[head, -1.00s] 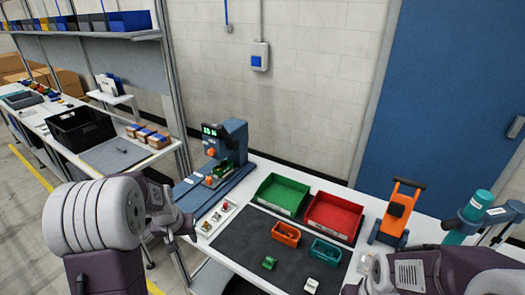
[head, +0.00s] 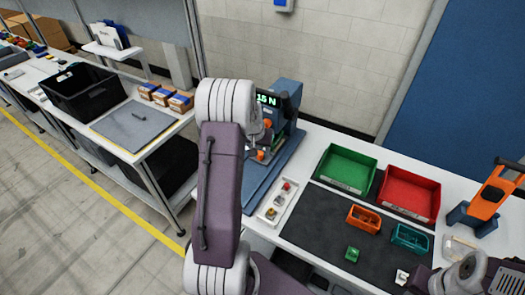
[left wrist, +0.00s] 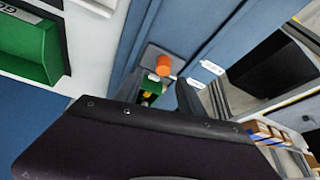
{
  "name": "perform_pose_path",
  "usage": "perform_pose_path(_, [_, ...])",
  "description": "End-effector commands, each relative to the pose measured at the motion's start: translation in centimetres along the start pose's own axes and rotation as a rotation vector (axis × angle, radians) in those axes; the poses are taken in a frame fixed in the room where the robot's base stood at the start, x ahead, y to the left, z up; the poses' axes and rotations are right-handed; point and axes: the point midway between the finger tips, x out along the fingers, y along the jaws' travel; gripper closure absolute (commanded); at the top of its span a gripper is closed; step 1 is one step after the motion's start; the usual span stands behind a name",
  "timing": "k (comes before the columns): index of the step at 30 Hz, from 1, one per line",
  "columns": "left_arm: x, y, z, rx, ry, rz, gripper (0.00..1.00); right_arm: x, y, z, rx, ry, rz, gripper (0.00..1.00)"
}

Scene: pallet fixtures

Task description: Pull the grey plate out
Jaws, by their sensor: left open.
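A blue bench machine (head: 288,102) with a lit display and orange knobs stands on the white table, partly hidden behind my left arm. My left gripper (head: 262,136) is open at the machine's front, mostly hidden by my own forearm. In the left wrist view, an orange knob (left wrist: 163,65) and a green part with some yellow (left wrist: 151,88) lie just beyond my dark gripper body. I cannot pick out the grey plate with certainty. My right arm shows at the lower right, with its gripper (head: 464,272) unclear.
Right of the machine are a white tray of small parts (head: 276,203), a green bin (head: 346,168) and a red bin (head: 409,194). Orange (head: 363,219) and teal (head: 410,238) trays sit on the dark mat (head: 322,216). A black crate (head: 82,97) stands on the left bench.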

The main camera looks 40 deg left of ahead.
Motion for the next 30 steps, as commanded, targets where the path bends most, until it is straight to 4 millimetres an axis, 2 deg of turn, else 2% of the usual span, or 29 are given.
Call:
perform_pose_path(3, [2.5,0.0,0.1,-0.001,-0.004,0.0,0.54,-0.6,0.0,-0.1,0.0,0.0,0.0,1.0])
perform_pose_path(9, [5.3,0.0,0.0,-0.002,0.0,0.0,0.54,-0.9,0.0,-0.1,0.0,0.0,0.0,1.0])
perform_pose_path(18, [5.8,0.0,0.0,-0.001,0.001,0.0,0.54,-0.9,0.0,-0.1,0.0,0.0,0.0,1.0])
perform_pose_path(19, [5.8,0.0,0.0,-0.001,0.001,0.0,0.59,-0.9,0.0,-0.1,0.0,0.0,0.0,1.0])
perform_pose_path(23, [5.8,0.0,0.0,-0.001,0.001,0.0,0.95,-0.9,0.0,-0.1,0.0,0.0,0.0,1.0])
perform_pose_path(24, [5.8,0.0,0.0,-0.001,0.001,0.0,1.0,-0.9,0.0,-0.1,0.0,0.0,0.0,1.0])
perform_pose_path(30, [5.8,0.0,0.0,-0.001,0.001,-0.001,1.0,-0.9,0.0,-0.1,0.0,0.0,0.0,1.0])
